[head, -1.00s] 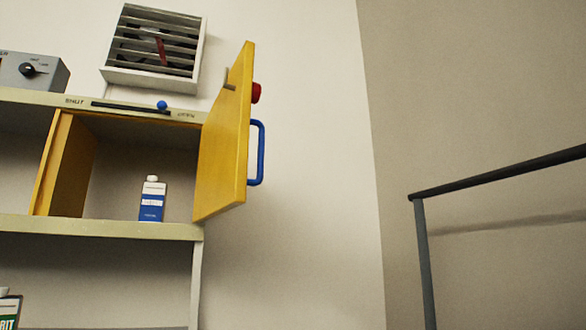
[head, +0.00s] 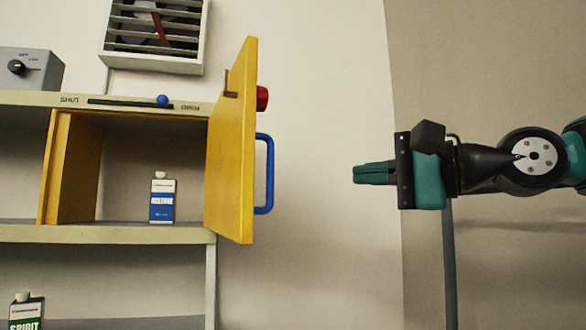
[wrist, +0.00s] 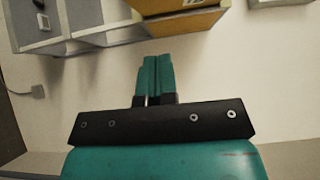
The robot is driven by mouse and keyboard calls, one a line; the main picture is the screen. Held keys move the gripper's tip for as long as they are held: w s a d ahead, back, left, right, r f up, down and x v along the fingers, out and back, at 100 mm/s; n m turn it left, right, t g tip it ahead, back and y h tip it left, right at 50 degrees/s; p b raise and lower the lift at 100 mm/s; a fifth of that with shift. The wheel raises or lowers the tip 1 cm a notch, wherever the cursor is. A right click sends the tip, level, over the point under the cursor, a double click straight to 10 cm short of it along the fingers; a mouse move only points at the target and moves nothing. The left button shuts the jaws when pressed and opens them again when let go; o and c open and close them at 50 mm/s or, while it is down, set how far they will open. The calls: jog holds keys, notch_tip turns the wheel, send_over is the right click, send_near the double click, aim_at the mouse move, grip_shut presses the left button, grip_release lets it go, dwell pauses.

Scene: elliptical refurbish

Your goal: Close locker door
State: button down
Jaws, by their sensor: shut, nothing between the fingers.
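The yellow locker door (head: 231,150) stands wide open at the right end of the locker (head: 72,165) in the head view. A blue handle (head: 270,175) and a red knob (head: 262,98) are on its right-hand face. My gripper (head: 356,174) is to the right of the door, at about handle height in the picture, pointing left and apart from it. Its green fingers are shut and empty; they also show in the wrist view (wrist: 154,75). Part of the yellow locker (wrist: 185,22) shows at the top of the wrist view.
A white and blue bottle (head: 162,200) stands inside the open locker. A slider with a blue knob (head: 162,100) sits on the ledge above, between SHUT and OPEN labels. A vent (head: 155,35) is on the wall. A grey post (head: 450,260) stands at right.

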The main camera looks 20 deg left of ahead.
jog(key=a+p, duration=0.4)
jog(key=a, duration=0.7)
jog(key=shift+p, duration=0.35)
